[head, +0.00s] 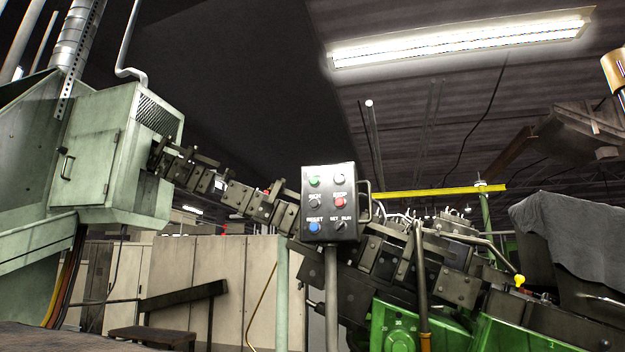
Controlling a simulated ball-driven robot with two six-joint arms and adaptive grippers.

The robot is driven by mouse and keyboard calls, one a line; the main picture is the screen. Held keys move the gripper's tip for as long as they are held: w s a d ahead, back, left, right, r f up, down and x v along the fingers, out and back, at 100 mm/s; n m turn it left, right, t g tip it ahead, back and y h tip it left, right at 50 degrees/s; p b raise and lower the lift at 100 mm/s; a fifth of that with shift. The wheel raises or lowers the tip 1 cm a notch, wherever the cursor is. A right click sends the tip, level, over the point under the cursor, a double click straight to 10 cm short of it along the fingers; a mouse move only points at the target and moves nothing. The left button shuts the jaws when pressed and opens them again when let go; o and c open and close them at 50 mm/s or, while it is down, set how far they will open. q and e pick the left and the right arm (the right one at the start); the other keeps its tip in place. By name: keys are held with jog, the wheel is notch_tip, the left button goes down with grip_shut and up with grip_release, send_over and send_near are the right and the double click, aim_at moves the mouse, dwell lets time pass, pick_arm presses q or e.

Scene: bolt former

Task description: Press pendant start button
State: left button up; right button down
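The pendant (329,203) is a dark box on a grey post, upright near the middle of the head view, with a handle on its right side. A green button (314,181) sits at its upper left; its label is too small to read surely. A white button (339,179) is at the upper right, a red button (339,201) below it, and a blue button (314,227) at the lower left. Dark selector knobs are also on its face. Neither of my grippers shows in this view.
A pale green machine cabinet (100,160) stands at the left. Dark machine blocks (385,255) run behind the pendant above a green machine base (400,325). Beige cabinets (215,285) stand behind at lower left. A grey cloth (570,235) drapes at the right.

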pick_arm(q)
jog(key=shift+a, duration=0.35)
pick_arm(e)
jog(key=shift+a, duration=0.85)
